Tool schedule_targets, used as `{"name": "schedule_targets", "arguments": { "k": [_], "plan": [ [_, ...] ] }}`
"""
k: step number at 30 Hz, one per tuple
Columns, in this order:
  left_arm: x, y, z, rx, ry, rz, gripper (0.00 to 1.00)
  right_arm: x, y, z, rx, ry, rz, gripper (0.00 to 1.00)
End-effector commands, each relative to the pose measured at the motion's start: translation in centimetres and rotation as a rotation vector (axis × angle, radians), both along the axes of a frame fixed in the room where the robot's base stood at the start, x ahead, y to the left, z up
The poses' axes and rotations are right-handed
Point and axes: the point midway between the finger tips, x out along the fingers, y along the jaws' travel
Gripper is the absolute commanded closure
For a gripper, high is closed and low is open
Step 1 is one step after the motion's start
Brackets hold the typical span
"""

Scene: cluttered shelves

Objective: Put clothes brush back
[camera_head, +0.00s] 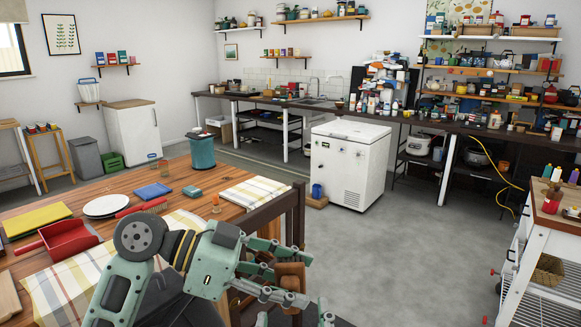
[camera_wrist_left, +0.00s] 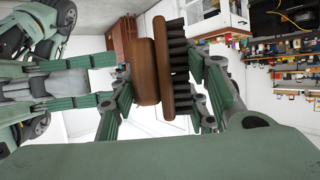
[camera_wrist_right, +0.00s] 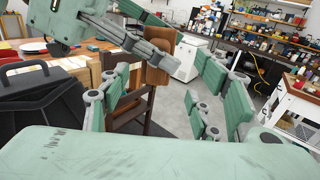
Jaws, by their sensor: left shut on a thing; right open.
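The clothes brush has a brown wooden body and dark bristles. In the left wrist view the brush (camera_wrist_left: 146,75) stands between the fingers of my left gripper (camera_wrist_left: 160,95), bristles toward the right finger. In the head view my left gripper (camera_head: 280,276) is shut on the brush (camera_head: 291,270), in the air beside the table's near right corner. In the right wrist view the brush (camera_wrist_right: 159,62) shows beyond the fingers of my right gripper (camera_wrist_right: 172,105), which is open and empty. Part of the brush is hidden by the left fingers.
The wooden table (camera_head: 232,208) holds a red dustpan (camera_head: 69,239), a yellow book (camera_head: 36,220), plates (camera_head: 106,206) and cloths. A dark chair (camera_head: 290,210) stands at its right end. A white chest freezer (camera_head: 348,165) and cluttered shelves stand behind. Grey floor (camera_head: 410,240) is clear to the right.

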Motion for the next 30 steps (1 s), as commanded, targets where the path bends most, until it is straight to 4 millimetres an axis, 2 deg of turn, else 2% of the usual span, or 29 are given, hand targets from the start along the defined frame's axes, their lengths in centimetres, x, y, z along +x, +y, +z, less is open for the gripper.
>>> {"name": "schedule_targets", "arguments": {
  "k": [2,11,15,19,22,23,25,26,30],
  "plan": [
    [0.0,0.0,0.0,-0.001,0.000,0.000,0.85,0.7,0.4,0.1,0.005,0.002,0.018,0.43],
    [0.0,0.0,0.0,-0.001,0.000,0.000,0.85,6.5,0.3,0.1,-0.001,-0.001,0.012,0.43],
    [0.0,1.8,0.7,0.002,-0.001,0.003,0.85,6.5,0.3,0.0,0.001,0.001,0.015,0.43],
    [0.0,2.8,1.2,0.000,-0.001,0.003,0.85,6.6,0.2,0.0,0.000,0.001,0.011,0.43],
    [0.1,3.2,1.4,0.000,-0.002,0.006,0.84,6.6,0.1,-0.1,-0.001,0.003,0.007,0.43],
    [0.1,3.3,1.4,0.000,-0.002,0.006,0.89,6.6,0.0,-0.1,-0.001,0.003,0.005,0.43],
    [0.1,3.4,1.5,0.000,-0.004,0.007,0.89,6.6,0.0,-0.1,-0.002,0.004,0.003,0.43],
    [0.1,3.4,1.5,-0.001,-0.003,0.007,0.93,6.6,0.0,-0.1,-0.003,0.004,0.003,0.43],
    [0.2,3.5,1.5,0.000,-0.004,0.010,0.94,6.7,-0.1,-0.1,-0.004,0.003,0.001,0.43]
  ]
}}
